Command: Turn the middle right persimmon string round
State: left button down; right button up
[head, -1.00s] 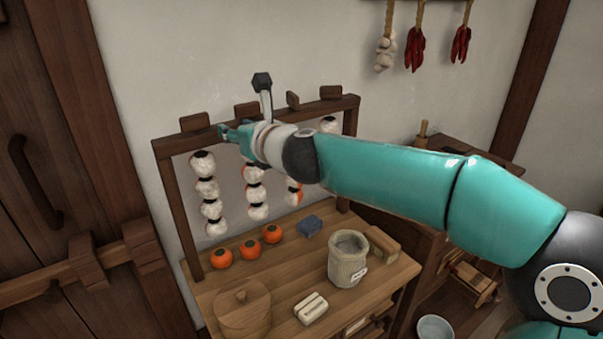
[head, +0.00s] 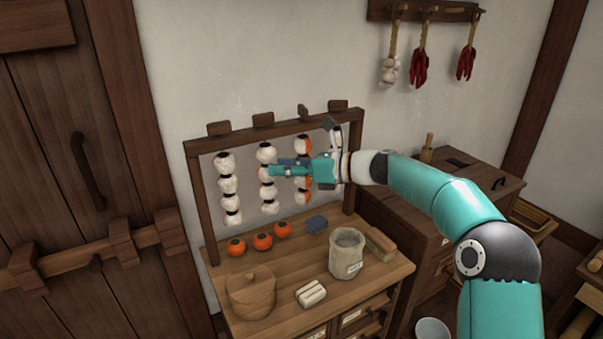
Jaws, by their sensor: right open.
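Persimmon strings hang from a wooden rack (head: 250,136). The middle right string (head: 303,143) shows white faces with orange at the side. Its middle is hidden behind my right gripper (head: 284,166). That gripper is open and points left across this string, its fingers level with the string's middle; I cannot tell whether they touch it. The middle left string (head: 266,153) hangs just beyond the fingertips, mostly white with some orange at its edge. The far left string (head: 228,184) looks white with dark bands. The far right string is mostly hidden behind my gripper. My left gripper is out of view.
Garlic and chillies (head: 419,66) hang on the wall.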

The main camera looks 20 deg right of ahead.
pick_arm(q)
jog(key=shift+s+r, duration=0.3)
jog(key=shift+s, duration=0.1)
pick_arm(e)
jog(key=shift+s+d+f+n+g+y, duration=0.15)
jog(key=shift+s+d+n+g+y, duration=0.15)
jog(key=shift+s+d, duration=0.3)
jog(key=shift+s+d+f+n+g+y, duration=0.25)
jog(key=shift+s+d+y, duration=0.2)
jog(key=shift+d, duration=0.25)
jog(key=shift+r, duration=0.1)
